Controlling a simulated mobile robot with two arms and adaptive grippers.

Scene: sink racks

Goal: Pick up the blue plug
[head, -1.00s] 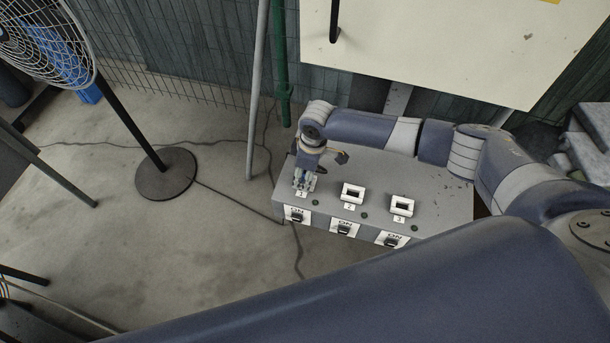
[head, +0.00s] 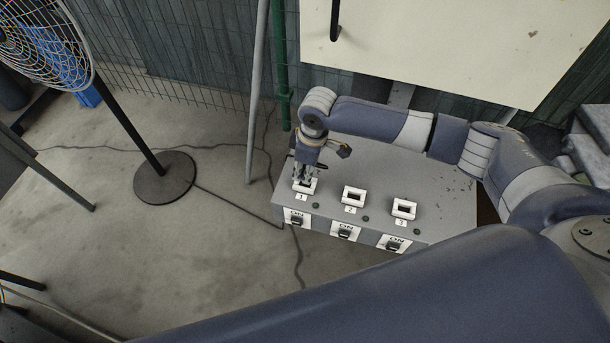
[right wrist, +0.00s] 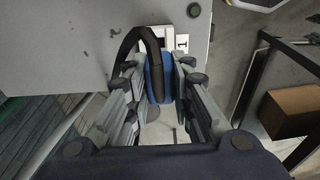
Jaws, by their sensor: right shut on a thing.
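My right gripper (head: 305,178) points down over socket 1 (head: 304,188), the leftmost white socket on the grey box (head: 440,205). In the right wrist view, the blue plug (right wrist: 155,82) is between the fingers of the right gripper (right wrist: 158,85), which are shut on it. A black cable (right wrist: 127,46) loops from the plug. The white frame of socket 1 and its number label (right wrist: 181,42) show just beyond the plug. In the head view, the plug is too small and hidden to make out. My left gripper is not in view.
Socket 2 (head: 353,196) and socket 3 (head: 404,208) are empty, with switches marked ON on the box's front. A fan pole (head: 135,130) and a thin grey pole (head: 256,95) stand to the left. A cream panel (head: 450,40) hangs behind.

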